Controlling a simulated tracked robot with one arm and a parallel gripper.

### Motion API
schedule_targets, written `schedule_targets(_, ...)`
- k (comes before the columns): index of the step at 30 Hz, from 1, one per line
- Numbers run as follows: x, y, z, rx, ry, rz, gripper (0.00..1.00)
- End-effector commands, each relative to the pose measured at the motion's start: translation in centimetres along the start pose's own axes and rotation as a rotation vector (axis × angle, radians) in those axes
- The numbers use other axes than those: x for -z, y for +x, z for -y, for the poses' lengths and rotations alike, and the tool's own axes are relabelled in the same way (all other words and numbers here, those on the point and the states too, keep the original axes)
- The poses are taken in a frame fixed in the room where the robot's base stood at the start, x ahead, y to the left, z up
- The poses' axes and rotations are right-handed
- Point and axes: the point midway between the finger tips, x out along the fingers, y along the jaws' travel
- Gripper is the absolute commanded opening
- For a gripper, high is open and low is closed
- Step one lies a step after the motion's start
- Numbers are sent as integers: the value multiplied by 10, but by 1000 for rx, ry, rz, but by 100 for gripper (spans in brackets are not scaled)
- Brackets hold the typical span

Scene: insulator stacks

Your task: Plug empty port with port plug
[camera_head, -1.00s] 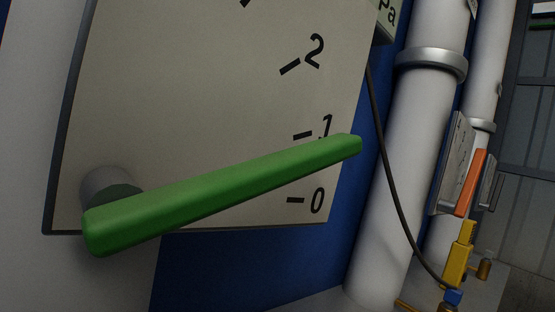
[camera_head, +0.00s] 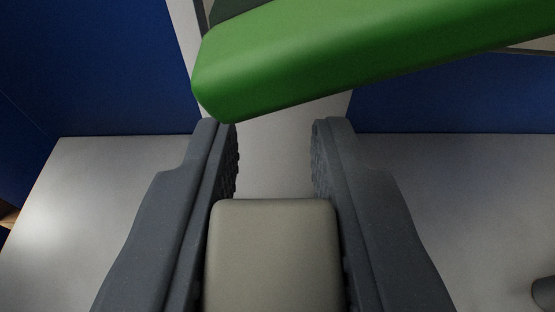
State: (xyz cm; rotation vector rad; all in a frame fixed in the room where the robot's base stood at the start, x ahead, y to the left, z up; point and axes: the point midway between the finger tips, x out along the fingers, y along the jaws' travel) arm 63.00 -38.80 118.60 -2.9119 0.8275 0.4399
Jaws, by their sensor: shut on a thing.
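My gripper (camera_head: 276,135) reaches forward from the bottom of the view, with a dark grey finger on each side. It is shut on a beige block (camera_head: 273,255) with rounded corners, held between the fingers well behind their tips. The block may be the port plug, but only its near face shows, so I cannot tell its full shape. A thick green bar (camera_head: 300,60) crosses the view just above the fingertips. No empty port can be made out.
Blue wall panels (camera_head: 110,70) stand at the left and behind on the right (camera_head: 450,90). A pale upright strip (camera_head: 275,150) shows between the fingers. A light grey surface (camera_head: 90,200) spreads on both sides. A dark round part (camera_head: 543,293) sits at the lower right edge.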

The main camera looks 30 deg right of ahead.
Motion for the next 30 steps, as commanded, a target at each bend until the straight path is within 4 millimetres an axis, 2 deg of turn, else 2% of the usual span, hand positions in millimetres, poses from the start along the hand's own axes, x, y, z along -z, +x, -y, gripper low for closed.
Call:
schedule_targets(18,-46,15,4,6,-2,1,0)
schedule_targets(30,-55,18,5,7,-3,0,0)
